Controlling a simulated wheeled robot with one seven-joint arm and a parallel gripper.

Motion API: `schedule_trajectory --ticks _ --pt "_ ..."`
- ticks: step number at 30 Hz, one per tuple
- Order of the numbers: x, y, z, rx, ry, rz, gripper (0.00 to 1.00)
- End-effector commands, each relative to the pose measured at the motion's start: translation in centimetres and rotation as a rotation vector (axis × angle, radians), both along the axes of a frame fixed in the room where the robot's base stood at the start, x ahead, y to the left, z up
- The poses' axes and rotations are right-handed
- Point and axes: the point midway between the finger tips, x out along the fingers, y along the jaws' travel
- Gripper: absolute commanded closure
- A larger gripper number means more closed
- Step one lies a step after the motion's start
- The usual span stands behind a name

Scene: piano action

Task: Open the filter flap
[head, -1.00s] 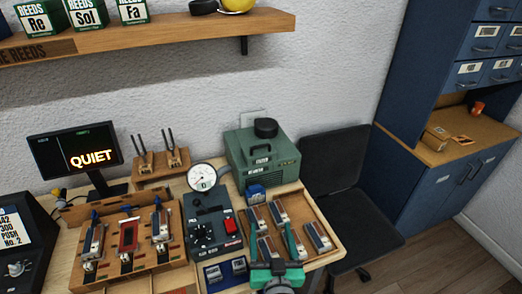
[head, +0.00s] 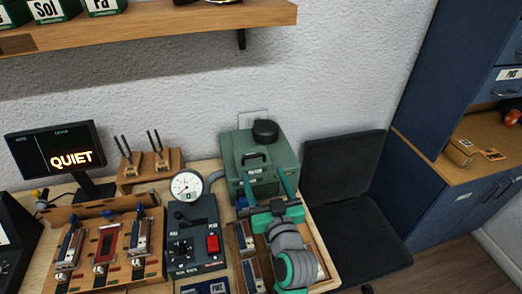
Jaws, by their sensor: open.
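The green machine box (head: 262,155) stands at the back of the bench, right of the round gauge, with a black round cap on top. On its front is a panel with a dark handle (head: 255,157) and a small white label, which I take as the filter flap (head: 255,173); it looks shut. My gripper (head: 265,184) has its two teal fingers spread, one on each side of the lower front of the box. Nothing shows between them. I cannot tell whether the fingers touch the box. My wrist hides part of the wooden tray.
A wooden tray (head: 334,284) with reed parts lies under my arm. A control box with a gauge (head: 187,186) and red switch stands to the left. A black chair (head: 345,165) is close on the right. A wooden shelf (head: 150,28) hangs above.

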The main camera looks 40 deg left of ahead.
Motion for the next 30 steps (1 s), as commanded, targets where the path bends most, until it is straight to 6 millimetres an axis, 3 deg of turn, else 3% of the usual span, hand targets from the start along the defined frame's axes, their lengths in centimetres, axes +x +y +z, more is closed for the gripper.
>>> schedule_trajectory --ticks 15,21,30 --pt "5.1 6.5 0.1 0.001 0.0 0.006 0.32" --pt "6.3 7.7 0.0 0.0 0.0 0.003 0.32" --pt "6.5 7.9 0.0 0.001 -0.001 0.002 0.32"
